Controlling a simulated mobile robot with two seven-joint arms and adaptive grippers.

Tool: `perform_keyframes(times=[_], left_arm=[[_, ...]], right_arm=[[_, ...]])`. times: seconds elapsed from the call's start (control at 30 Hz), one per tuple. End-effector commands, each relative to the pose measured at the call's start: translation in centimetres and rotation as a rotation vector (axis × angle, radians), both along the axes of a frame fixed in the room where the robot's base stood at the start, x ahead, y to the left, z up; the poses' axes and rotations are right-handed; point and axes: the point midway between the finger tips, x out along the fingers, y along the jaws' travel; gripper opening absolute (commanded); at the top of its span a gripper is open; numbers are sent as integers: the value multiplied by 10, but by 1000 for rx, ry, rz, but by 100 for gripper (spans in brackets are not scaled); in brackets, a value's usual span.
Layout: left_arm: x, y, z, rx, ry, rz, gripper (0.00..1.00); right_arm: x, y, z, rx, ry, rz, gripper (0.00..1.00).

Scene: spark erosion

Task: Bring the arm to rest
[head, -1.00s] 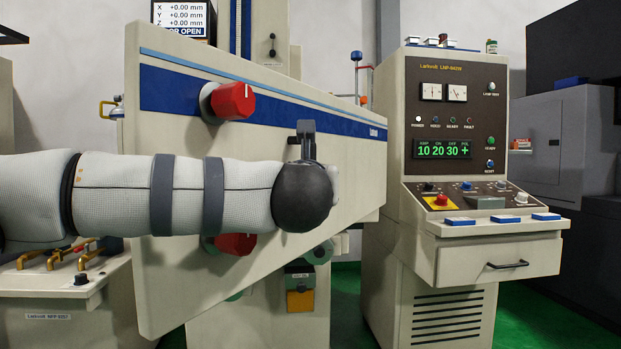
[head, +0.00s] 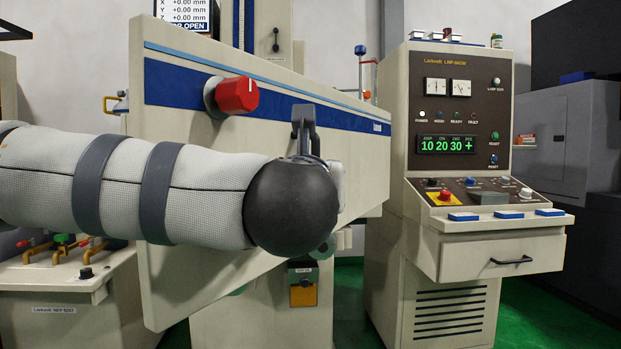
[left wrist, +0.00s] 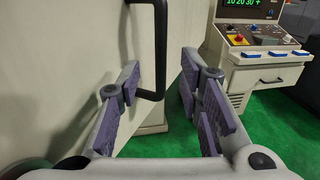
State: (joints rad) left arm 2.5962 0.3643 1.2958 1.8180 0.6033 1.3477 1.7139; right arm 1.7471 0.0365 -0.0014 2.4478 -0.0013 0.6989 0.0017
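My left arm, in a pale sleeve with grey bands, comes in from the left in the head view and ends in a black round joint in front of the cream panel (head: 350,150). This joint hides most of my left gripper there. In the left wrist view the left gripper (left wrist: 160,72) has its two purple-padded fingers spread apart. A black bar handle (left wrist: 160,45) on the cream panel shows beyond and between them, closer to the left finger; I cannot tell whether they touch. No object is held. My right gripper is out of view.
A red knob (head: 237,95) sticks out of the panel above my arm. A control console (head: 455,130) with a lit green display and a drawer (head: 487,258) stands to the right. A low unit with brass pipes (head: 70,290) is at lower left. Green floor shows between.

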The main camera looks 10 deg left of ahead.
Motion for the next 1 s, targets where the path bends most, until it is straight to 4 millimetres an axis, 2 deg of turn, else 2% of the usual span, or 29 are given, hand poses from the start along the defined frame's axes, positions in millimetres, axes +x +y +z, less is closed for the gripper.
perform_keyframes(times=[0.1, 0.2, 0.53, 0.6, 0.67, 0.77, 0.8, 0.83, 0.93, 1.0], left_arm=[[-24, -1, 0, 0, 0, -2, 33], [-36, -1, -1, 0, 2, -1, 33], [-40, -1, -2, 3, 3, 0, 33], [-37, -4, -15, 53, 19, -11, 33], [-32, -10, -46, 169, 58, -39, 33], [-29, -23, -133, 494, 157, -144, 33], [-33, -26, -173, 639, 199, -204, 33], [-38, -27, -203, 743, 228, -253, 33], [-68, -26, -299, 1070, 318, -447, 33], [-99, -18, -361, 1280, 365, -607, 33]], right_arm=[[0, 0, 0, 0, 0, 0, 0], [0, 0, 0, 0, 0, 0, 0], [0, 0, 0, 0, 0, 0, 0], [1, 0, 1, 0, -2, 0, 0], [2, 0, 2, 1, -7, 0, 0], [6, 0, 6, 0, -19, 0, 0], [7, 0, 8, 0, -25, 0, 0], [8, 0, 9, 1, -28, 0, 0], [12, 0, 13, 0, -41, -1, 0], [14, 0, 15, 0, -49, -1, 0]])
